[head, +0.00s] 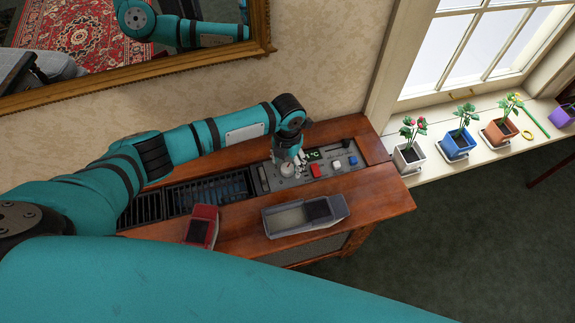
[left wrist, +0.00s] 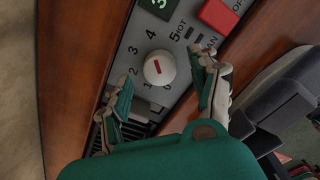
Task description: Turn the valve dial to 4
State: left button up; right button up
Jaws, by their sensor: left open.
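The valve dial (left wrist: 160,68) is a round white knob with a short red mark, in the left wrist view. Printed numbers ring it, with 1 to 5 running from lower left up to upper right, and the red mark tilts toward the upper left; its exact setting is hard to read. My left gripper (left wrist: 165,72) is open, its two fingers on either side of the dial with a gap to each. In the head view my left gripper (head: 288,158) is above the control panel (head: 325,178), partly covering the dial area. My right gripper is not in view.
A red switch (left wrist: 220,14) and a green display (left wrist: 158,5) sit near the dial. The panel is set in a wooden cabinet (head: 385,200). A grey tray (head: 283,222) and a red box (head: 201,226) rest in front. Potted plants line the windowsill (head: 435,165).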

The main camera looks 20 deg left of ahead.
aim_at(287, 167)
pick_arm(q)
notch_tip(287, 167, up, 10)
jog(key=shift+f, duration=0.25)
dwell(0.5)
